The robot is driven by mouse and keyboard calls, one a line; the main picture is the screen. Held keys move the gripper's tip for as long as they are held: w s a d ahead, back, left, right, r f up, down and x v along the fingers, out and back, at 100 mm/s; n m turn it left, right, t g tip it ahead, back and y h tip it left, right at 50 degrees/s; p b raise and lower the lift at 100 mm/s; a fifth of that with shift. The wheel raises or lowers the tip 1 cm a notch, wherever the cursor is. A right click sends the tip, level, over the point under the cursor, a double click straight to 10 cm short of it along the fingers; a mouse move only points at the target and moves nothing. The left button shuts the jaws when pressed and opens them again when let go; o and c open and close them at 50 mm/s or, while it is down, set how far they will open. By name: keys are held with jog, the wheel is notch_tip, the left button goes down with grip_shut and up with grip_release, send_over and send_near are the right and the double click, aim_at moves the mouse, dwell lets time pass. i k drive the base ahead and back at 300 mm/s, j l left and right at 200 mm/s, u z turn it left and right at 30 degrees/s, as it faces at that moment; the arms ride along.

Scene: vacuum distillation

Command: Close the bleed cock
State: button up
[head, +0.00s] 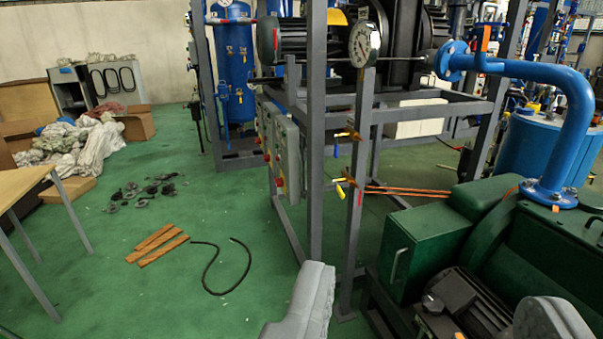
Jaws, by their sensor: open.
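Two small brass cocks sit one above the other on a grey upright post below a round gauge (364,44).
A green pump unit (450,220) with a blue pipe (560,80) fills the lower right. A grey steel frame (315,130) stands in the middle. Planks (157,243), a black hose (225,270) and a table (25,190) are on the left. Green floor is open between them.

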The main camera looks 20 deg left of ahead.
aim_at(340, 191)
jog(key=i+j+u, duration=0.1)
jog(key=i+j, duration=0.2)
jog(key=i+j+z, duration=0.1)
jog(key=i, duration=0.25)
jog(key=i+j+z, duration=0.1)
jog(key=i+j, duration=0.15)
jog(key=i, duration=0.1)
